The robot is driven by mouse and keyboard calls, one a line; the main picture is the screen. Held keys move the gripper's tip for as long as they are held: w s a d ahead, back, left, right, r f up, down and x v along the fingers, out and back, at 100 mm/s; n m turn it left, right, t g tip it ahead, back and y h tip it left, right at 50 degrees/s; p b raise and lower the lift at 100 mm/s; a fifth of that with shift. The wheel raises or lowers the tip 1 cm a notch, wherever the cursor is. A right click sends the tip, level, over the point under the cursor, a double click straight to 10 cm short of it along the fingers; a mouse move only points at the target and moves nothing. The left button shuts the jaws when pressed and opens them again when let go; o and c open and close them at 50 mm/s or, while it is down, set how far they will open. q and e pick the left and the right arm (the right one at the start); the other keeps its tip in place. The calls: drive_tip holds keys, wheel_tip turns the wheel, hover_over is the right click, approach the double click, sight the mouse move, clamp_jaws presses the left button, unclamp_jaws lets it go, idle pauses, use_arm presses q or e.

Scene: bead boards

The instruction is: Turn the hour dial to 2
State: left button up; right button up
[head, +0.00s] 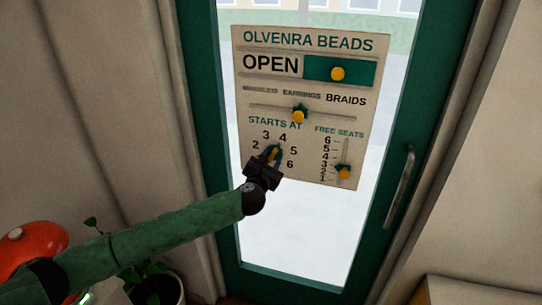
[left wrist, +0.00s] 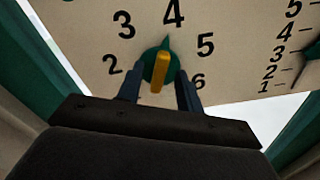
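The hour dial (head: 274,152) is a green disc with a yellow grip bar, under "STARTS AT" on the cream board (head: 310,180). In the left wrist view the dial (left wrist: 148,64) has its green pointer tip directed up at the 4. The numbers 2, 3, 4, 5 and 6 run around it. My left gripper (head: 269,160) is at the dial. In the left wrist view its two fingers (left wrist: 160,84) stand open on either side of the yellow bar, with gaps visible on both sides. My right gripper is not in view.
Above the dial are the OPEN slider (head: 338,74) and the class slider (head: 299,116), set near EARRINGS. The free seats slider (head: 344,172) is to the right, low on its scale. The board hangs on a green-framed glass door with a metal handle (head: 401,188).

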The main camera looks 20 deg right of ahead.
use_arm(q)
drive_tip(key=shift+w+d, duration=0.2)
drive_tip(key=shift+w, duration=0.05)
clamp_jaws()
